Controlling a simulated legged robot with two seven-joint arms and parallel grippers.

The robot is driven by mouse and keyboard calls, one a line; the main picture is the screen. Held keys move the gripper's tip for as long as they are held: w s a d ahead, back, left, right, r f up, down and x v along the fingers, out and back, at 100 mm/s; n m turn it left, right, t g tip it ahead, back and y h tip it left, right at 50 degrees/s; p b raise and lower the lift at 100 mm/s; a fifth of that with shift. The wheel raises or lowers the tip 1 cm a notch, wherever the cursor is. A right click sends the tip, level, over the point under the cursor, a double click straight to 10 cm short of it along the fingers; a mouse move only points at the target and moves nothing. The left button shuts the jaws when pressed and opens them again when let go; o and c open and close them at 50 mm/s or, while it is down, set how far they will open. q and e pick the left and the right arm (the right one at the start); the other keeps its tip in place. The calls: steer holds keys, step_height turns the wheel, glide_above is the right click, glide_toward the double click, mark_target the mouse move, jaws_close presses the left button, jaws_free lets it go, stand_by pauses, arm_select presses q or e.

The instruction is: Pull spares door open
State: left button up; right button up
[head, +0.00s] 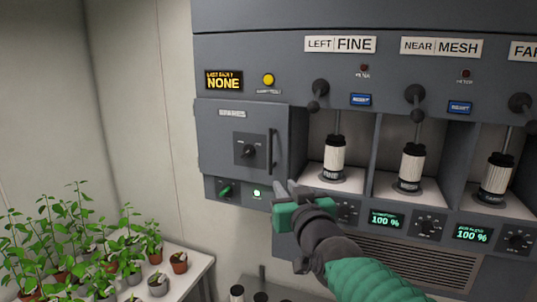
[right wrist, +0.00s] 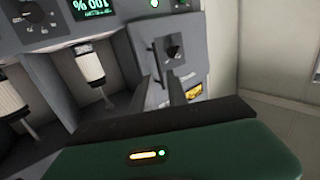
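The spares door (head: 222,150) is a grey panel at the left end of the grey machine, with a dark knob (head: 250,151) in its middle and a dark vertical bar handle (head: 271,152) at its right side. It looks shut. My right gripper (head: 285,189) is just below and to the right of the handle, with nothing seen in its fingers; its fingers look apart. In the right wrist view the door (right wrist: 188,58) appears upside down beyond the fingers (right wrist: 183,92). Contact with the handle cannot be made out. My left gripper is not in view.
White filter cartridges (head: 334,157) stand in open bays right of the door. A green-lit button (head: 257,194) and small switch (head: 226,190) sit below it. Potted seedlings (head: 85,250) fill a bench at lower left. Pale wall (head: 145,120) lies left of the machine.

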steer(key=f+p+v, duration=0.1)
steer(key=p+v, duration=1.1)
steer(key=v, duration=0.4)
steer(key=shift+s+d+r, duration=0.3)
steer(key=shift+d+r, duration=0.1)
steer(key=shift+d, duration=0.05)
